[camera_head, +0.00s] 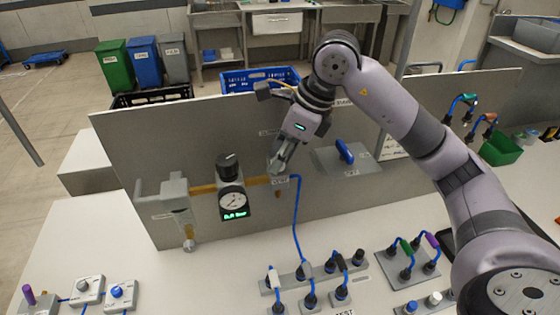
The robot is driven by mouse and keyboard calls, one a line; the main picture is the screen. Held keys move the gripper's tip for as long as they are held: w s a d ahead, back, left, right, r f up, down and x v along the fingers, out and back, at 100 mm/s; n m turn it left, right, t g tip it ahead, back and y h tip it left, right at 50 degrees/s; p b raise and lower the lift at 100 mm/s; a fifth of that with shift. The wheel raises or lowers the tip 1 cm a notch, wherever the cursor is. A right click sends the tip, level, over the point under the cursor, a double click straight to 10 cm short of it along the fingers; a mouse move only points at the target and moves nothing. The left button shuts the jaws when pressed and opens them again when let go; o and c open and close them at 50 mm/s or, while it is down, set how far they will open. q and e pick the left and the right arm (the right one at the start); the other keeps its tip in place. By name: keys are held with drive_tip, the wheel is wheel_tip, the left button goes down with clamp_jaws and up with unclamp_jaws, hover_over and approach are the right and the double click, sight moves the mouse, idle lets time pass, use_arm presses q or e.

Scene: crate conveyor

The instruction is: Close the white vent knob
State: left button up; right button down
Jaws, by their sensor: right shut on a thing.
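My right gripper (282,162) reaches down from the upper right to the grey panel, just above the vent label (280,182). Its fingers are closed around the white vent knob, which they mostly hide. How far the knob is turned cannot be told. The knob sits at the right end of a brass pipe (258,181), beside a round gauge (233,201) with a black regulator knob on top and a green lit readout. My left gripper is not in view.
A blue hose (297,220) runs from the vent fitting down to the bench. A blue-handled lever (345,151) is right of the vent. A grey bracketed unit (175,199) is left of the gauge. Cable connectors (309,283) stand in front.

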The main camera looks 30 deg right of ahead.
drive_tip(key=n+g+y+b, duration=0.1)
drive_tip(key=n, duration=0.2)
drive_tip(key=shift+w+n, duration=0.1)
drive_tip(key=shift+n, duration=0.2)
drive_tip(key=shift+w+d+n+g+b, duration=0.1)
drive_tip(key=shift+n+g+b, duration=0.55)
drive_tip(key=shift+n, duration=1.05)
drive_tip(key=c, duration=1.3)
unclamp_jaws()
drive_tip(key=shift+r, duration=0.1)
drive_tip(key=v, duration=1.1)
drive_tip(key=shift+d+r, duration=0.35)
